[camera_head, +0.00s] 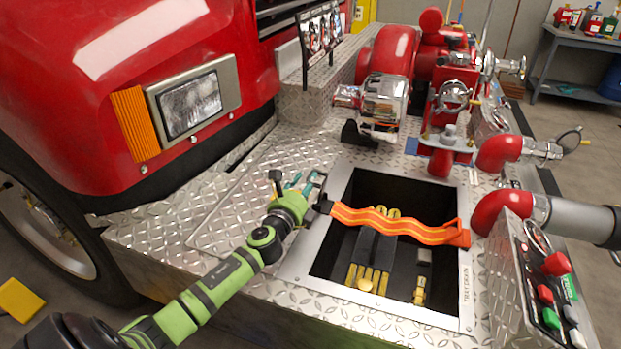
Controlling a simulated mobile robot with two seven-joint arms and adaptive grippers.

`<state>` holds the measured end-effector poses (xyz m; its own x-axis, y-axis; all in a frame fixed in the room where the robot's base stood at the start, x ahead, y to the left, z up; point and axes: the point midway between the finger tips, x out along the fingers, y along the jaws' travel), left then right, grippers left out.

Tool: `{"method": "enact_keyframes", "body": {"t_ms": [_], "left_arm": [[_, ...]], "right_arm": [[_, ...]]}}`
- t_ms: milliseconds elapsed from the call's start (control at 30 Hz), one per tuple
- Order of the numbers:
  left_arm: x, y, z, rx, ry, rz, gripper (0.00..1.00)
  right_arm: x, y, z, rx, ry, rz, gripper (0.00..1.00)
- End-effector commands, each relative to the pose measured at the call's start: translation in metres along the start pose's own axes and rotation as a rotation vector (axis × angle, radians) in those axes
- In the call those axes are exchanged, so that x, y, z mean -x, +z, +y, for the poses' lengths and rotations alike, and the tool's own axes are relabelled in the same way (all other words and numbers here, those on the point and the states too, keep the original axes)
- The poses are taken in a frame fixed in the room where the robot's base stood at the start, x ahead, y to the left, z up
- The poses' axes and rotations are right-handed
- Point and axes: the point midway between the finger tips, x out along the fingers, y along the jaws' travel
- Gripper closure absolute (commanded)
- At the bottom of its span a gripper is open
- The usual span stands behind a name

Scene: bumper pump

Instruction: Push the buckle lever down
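An orange strap with yellow stripes (395,225) spans the open compartment in the diamond-plate bumper. A small dark buckle (323,206) sits at the strap's left end, on the compartment's left rim. I cannot make out a separate lever on it at this size. My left gripper (297,177) is just left of and beyond the buckle, above the diamond plate. Its fingers are spread apart with nothing seen between them. The gripper's body is close beside the buckle; I cannot tell whether they touch. My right gripper is not in view.
The open compartment (341,183) holds dark gear with yellow parts. Red pump fittings and pipes (515,210) stand along the right. A control panel (550,290) with coloured knobs is at the lower right. The red truck front (150,90) rises on the left.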

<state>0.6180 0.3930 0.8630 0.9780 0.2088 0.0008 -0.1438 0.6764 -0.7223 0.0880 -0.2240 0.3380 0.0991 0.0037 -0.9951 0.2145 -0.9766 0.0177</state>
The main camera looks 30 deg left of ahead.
Motion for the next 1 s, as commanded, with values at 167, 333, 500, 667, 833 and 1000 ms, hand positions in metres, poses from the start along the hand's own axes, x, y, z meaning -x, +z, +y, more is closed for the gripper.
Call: {"method": "enact_keyframes", "body": {"t_ms": [167, 333, 500, 667, 833, 1000], "left_arm": [[-0.025, 0.0, 0.0, 0.0, -0.001, 0.0, 0.64], [-0.035, 0.0, -0.001, 0.001, -0.001, 0.0, 0.64], [-0.036, 0.0, -0.001, 0.0, -0.001, 0.001, 0.64], [-0.036, 0.0, -0.001, 0.0, -0.001, 0.001, 0.76], [-0.036, 0.0, -0.001, 0.0, -0.001, 0.001, 1.0], [-0.036, 0.0, -0.001, -0.001, -0.001, 0.001, 1.0]], "right_arm": [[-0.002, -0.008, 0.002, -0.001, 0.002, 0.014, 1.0], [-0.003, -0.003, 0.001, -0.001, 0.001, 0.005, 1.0], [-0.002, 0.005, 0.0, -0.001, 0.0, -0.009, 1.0], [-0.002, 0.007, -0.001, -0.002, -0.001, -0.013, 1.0], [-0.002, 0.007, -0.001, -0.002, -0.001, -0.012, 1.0], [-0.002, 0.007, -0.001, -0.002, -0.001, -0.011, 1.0]]}}
